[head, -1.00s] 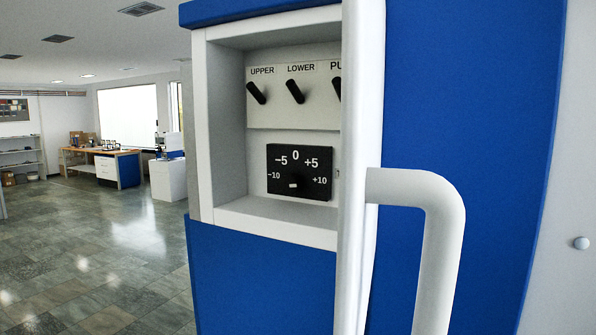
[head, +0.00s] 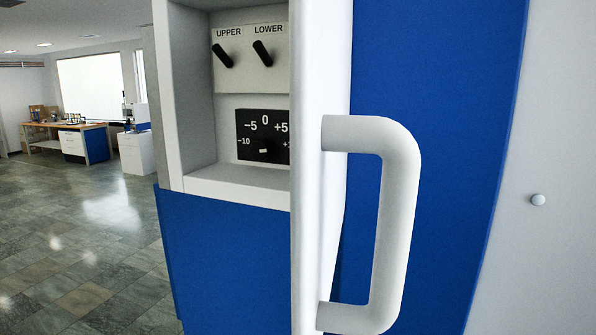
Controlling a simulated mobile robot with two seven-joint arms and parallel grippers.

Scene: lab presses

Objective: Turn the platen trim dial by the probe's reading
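The platen trim dial (head: 264,150) is a small dark knob with a pale mark, on a black scale plate (head: 247,127) inside a white-framed recess of the blue press. The scale reads −10, −5, 0 and +5; its right end is hidden behind a white door edge. Which value the mark points at is too small to tell. No probe or reading shows. Neither of my grippers is in view.
A white door edge (head: 306,240) with a big white handle (head: 400,220) stands in front of the recess's right side. Black UPPER (head: 222,55) and LOWER (head: 263,53) levers sit above the dial. Open tiled floor (head: 85,250) lies left, with a workbench (head: 75,140) far back.

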